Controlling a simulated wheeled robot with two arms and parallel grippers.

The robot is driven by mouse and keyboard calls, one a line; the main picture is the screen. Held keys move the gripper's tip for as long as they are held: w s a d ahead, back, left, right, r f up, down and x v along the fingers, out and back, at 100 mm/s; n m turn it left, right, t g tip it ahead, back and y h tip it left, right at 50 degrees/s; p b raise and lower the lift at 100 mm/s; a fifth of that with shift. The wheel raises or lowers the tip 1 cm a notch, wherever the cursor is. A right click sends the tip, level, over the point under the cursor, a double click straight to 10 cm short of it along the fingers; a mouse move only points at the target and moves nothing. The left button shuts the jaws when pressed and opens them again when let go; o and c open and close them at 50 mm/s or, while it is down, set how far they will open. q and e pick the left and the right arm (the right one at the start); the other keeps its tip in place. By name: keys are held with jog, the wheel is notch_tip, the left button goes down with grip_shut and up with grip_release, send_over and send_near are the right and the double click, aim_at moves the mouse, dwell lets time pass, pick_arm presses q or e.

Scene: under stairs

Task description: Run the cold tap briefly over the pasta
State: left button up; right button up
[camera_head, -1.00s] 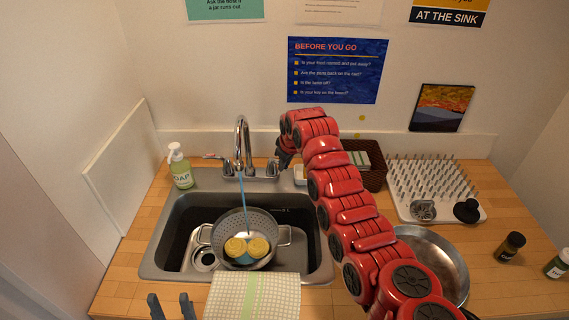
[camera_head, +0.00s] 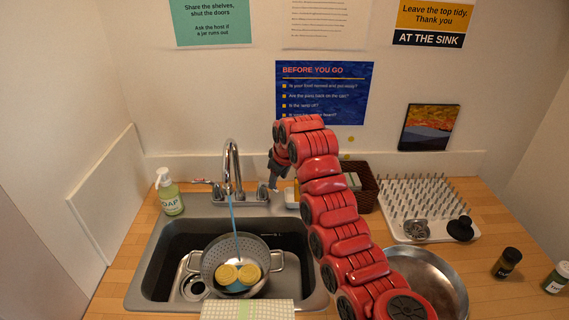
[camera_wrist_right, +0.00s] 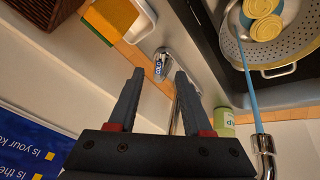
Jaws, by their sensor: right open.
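The tap (camera_head: 231,165) stands behind the sink. A blue stream of water (camera_head: 234,222) runs from its spout into the grey colander (camera_head: 210,262). The colander sits in the sink and holds two yellow pasta nests (camera_head: 249,274); they also show in the right wrist view (camera_wrist_right: 262,28). My right gripper (camera_head: 274,184) is open beside the tap's right-hand handle. In the right wrist view, the handle marked COLD (camera_wrist_right: 160,62) lies just beyond and between my open fingertips (camera_wrist_right: 159,76); I cannot tell whether they touch it. My left gripper is out of view.
A soap bottle (camera_head: 168,193) stands left of the sink. A sponge (camera_wrist_right: 112,20) and a brown basket (camera_head: 368,187) are close to my right gripper. A drying rack (camera_head: 425,200) and a steel pan (camera_head: 448,285) lie to the right. A checked cloth (camera_head: 215,310) hangs at the front.

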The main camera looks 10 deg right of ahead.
jog(key=b+v, duration=0.1)
jog(key=v, duration=1)
jog(key=shift+s+r, duration=0.2)
jog(key=shift+r, duration=0.1)
jog(key=shift+d, duration=0.1)
